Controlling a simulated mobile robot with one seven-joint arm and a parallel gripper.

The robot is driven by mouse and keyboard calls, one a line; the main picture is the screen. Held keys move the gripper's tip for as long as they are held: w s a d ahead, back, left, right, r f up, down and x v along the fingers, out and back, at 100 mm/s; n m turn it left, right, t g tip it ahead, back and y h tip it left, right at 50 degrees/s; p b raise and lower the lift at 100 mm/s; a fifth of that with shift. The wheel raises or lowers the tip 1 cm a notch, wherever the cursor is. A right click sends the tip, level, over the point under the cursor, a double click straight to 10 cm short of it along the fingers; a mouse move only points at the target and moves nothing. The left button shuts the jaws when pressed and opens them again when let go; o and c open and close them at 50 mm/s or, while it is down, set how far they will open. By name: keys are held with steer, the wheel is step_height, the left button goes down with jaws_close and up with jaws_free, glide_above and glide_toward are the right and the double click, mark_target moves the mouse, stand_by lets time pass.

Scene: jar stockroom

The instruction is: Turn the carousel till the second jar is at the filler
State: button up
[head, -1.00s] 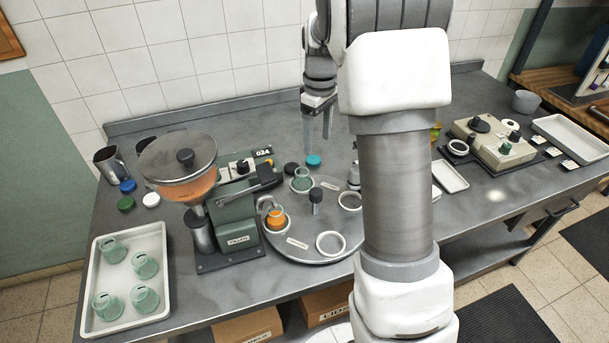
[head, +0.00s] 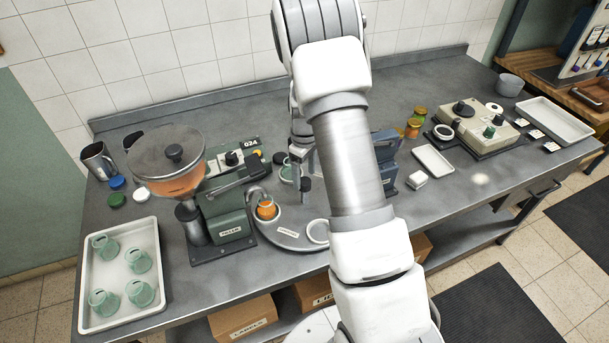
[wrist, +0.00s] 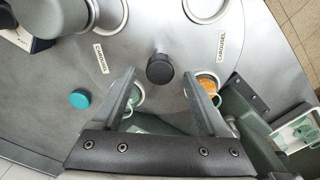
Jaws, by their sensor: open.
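The carousel (head: 290,238) is a round grey plate with ring seats, partly hidden by my arm in the head view. Its black centre knob (wrist: 160,69) shows in the wrist view between my gripper's fingertips (wrist: 159,74), with a gap on both sides. My gripper is open above the carousel; in the head view it (head: 303,178) is partly hidden. A jar with orange filling (head: 266,210) sits in the seat at the spout of the green filler (head: 228,215). An empty greenish glass jar (head: 289,173) sits in another seat, also seen in the wrist view (wrist: 134,98).
A tray (head: 148,235) with several empty glass jars stands left of the filler. A teal lid (wrist: 79,99) lies near the carousel.

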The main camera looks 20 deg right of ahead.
steer(key=shift+f, duration=0.7)
jaws_close()
stand_by(1.0)
